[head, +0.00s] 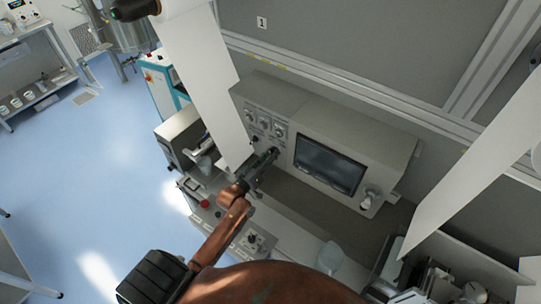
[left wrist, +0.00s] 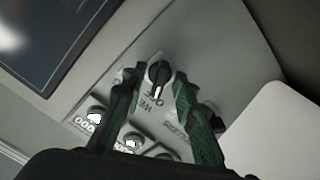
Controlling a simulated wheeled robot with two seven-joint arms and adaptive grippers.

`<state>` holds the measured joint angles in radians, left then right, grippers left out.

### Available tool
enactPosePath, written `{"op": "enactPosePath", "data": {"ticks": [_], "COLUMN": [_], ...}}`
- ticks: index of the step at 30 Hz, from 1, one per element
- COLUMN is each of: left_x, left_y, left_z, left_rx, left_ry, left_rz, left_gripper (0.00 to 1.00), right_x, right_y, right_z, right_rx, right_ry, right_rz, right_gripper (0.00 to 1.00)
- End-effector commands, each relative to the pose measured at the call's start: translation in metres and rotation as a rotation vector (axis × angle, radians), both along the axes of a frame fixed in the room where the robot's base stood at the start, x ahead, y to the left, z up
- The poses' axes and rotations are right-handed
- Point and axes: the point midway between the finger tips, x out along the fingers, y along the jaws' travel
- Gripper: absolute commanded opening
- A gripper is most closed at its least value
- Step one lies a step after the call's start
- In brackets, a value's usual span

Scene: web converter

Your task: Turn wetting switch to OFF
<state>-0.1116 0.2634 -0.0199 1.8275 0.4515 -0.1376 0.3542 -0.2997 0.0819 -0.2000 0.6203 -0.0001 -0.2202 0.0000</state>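A black rotary switch (left wrist: 159,75) with a white pointer mark sits on the grey control panel (head: 262,100). The pointer mark faces the printed lettering beside it, which is only partly readable and upside down in the left wrist view. My left gripper (left wrist: 158,82) is open, with its two green-black fingers on either side of the switch and gaps showing between them and it. In the head view my left gripper (head: 270,156) is at the lower part of the panel and hides the switch. My right gripper is not in view.
A second black knob (left wrist: 213,119) is partly hidden behind one finger. Several gauges (head: 264,122) are on the same panel. A dark screen (head: 328,165) is set in the housing beside it. White panels (head: 205,75) hang on the left and right (head: 475,165).

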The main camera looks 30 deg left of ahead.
Motion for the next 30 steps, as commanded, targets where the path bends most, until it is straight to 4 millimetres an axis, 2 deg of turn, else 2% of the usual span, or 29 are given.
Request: {"op": "enactPosePath", "data": {"ticks": [8,11,21,25,30], "left_x": [-0.006,-0.019,-0.088,-0.107,-0.119], "left_y": [0.001,0.002,0.007,0.008,0.009], "left_z": [0.000,-0.001,-0.001,-0.001,0.000], "left_rx": [0.002,0.002,0.001,0.002,0.001], "left_ry": [0.000,0.002,0.003,0.002,0.000], "left_rz": [0.001,0.001,0.001,0.000,0.000], "left_gripper": [0.26,0.26,0.26,0.26,0.26], "right_x": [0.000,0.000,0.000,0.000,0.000], "right_y": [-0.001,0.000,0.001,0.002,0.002], "right_z": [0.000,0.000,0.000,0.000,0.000], "right_rx": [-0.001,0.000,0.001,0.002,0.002], "right_ry": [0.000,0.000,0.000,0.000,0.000], "right_rz": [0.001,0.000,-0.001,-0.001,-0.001], "right_gripper": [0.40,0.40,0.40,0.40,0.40]}}
